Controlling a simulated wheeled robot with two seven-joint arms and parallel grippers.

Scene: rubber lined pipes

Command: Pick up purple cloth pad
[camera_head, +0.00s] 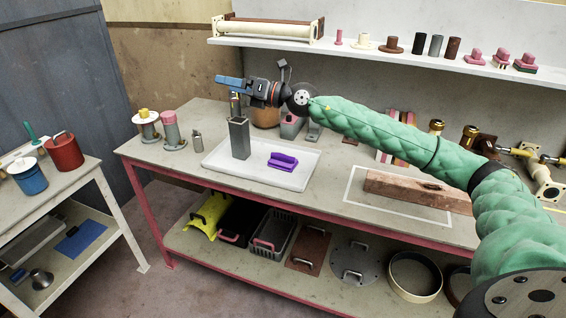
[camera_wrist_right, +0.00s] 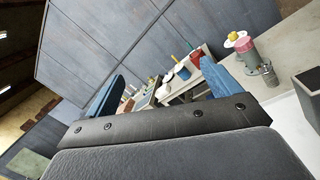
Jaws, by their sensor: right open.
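The purple cloth pad (camera_head: 283,162) lies on a white tray (camera_head: 298,180) on the workbench, with a raised handle-like strip on top. It does not show in the right wrist view. My right gripper (camera_head: 231,91) is in the air above and left of the pad, over the tall grey square tube (camera_head: 239,139) in the tray. In the right wrist view its two blue fingers (camera_wrist_right: 161,85) stand wide apart with nothing between them. My left gripper is in neither view.
The grey tube stands upright just left of the pad; its dark edge also shows in the wrist view (camera_wrist_right: 309,92). A metal bottle (camera_head: 197,141) and pink-topped cylinder (camera_head: 172,132) stand left of the tray. A wooden block (camera_head: 415,188) lies to the right. A shelf (camera_head: 380,52) runs above.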

